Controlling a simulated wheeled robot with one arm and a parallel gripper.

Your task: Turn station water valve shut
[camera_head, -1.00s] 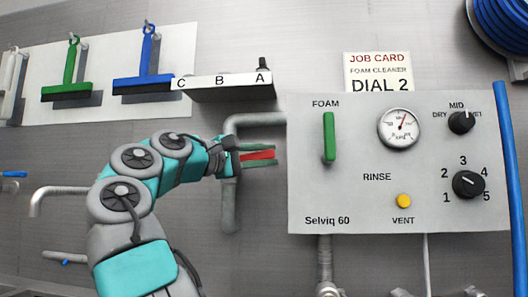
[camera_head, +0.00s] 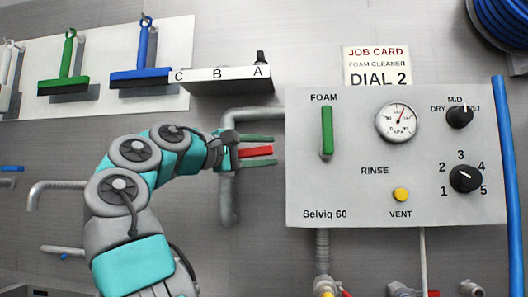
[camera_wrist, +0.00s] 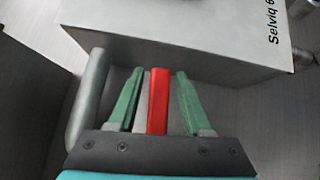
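A red lever (camera_head: 256,152), which looks like the water valve's handle, lies nearly level beside the grey pipe (camera_head: 228,205) left of the control panel. It points right, across the pipe's vertical run. My gripper (camera_head: 258,151) is around it, with one green finger above and one below. In the wrist view, the red lever (camera_wrist: 158,100) stands between the fingers of my gripper (camera_wrist: 158,95), with gaps on both sides, so the gripper is open. A grey strip shows beside the lever. The valve body is hidden behind my gripper.
The control panel (camera_head: 300,190) is just right of my gripper, with a green FOAM handle (camera_head: 327,130), gauge, knobs and yellow VENT button. A white ledge marked C, B, A (camera_head: 217,78) is above. A blue hose (camera_head: 508,150) hangs at right. More fittings sit below the panel.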

